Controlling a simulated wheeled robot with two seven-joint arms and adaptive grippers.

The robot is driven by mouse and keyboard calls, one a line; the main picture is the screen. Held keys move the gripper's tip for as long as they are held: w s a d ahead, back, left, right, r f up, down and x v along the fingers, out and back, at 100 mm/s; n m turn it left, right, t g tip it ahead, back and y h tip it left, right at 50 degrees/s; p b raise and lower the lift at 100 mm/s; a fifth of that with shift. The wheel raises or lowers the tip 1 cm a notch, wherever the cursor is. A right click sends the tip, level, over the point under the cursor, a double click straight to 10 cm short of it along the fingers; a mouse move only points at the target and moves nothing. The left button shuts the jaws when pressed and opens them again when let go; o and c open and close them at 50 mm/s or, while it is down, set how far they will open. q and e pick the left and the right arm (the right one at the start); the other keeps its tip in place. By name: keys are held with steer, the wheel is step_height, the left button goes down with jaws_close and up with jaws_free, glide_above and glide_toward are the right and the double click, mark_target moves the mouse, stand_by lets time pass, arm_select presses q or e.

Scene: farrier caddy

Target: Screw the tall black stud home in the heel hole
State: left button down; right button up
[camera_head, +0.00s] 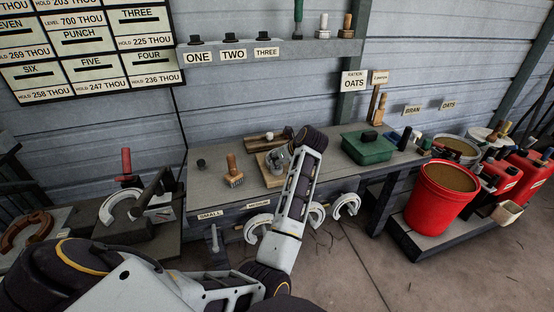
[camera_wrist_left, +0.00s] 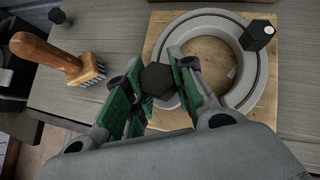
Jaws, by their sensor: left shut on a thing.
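A grey horseshoe (camera_wrist_left: 192,27) lies flat on a wooden board (camera_wrist_left: 158,22) on the bench. My left gripper (camera_wrist_left: 158,82) is shut on a black hexagonal stud (camera_wrist_left: 157,79), seen from above at the shoe's left side. Its lower end and any hole under it are hidden, so I cannot tell whether it sits in the shoe. Another black stud (camera_wrist_left: 258,35) with a pale spot stands at the shoe's right side. In the head view my left gripper (camera_head: 277,160) is over the board (camera_head: 266,174), largely covering the shoe. My right gripper is not in view.
In the head view, a green tray (camera_head: 368,148) stands to the right on the bench. Horseshoes (camera_head: 344,205) hang along the bench front. A red bucket (camera_head: 438,200) stands farther right.

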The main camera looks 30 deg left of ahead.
arm_select(q)
steer(key=shift+f, duration=0.3)
stand_by(0.5)
steer(key=c, duration=1.1)
jaws_free()
steer(key=shift+n+b, duration=0.3)
steer(key=shift+n+g+b, duration=0.65)
steer(key=shift+n+g, duration=0.25)
steer(key=shift+n+g+b, duration=1.4)
steer(key=shift+n+b, duration=0.05)
steer(key=shift+n, duration=0.35)
steer(key=shift+w+n+g+h+b, duration=0.1)
steer(key=shift+n+g+h+b, duration=0.3)
steer(key=shift+n+g+b, duration=1.25)
steer(key=shift+n+b, duration=0.35)
steer(key=shift+n, duration=0.4)
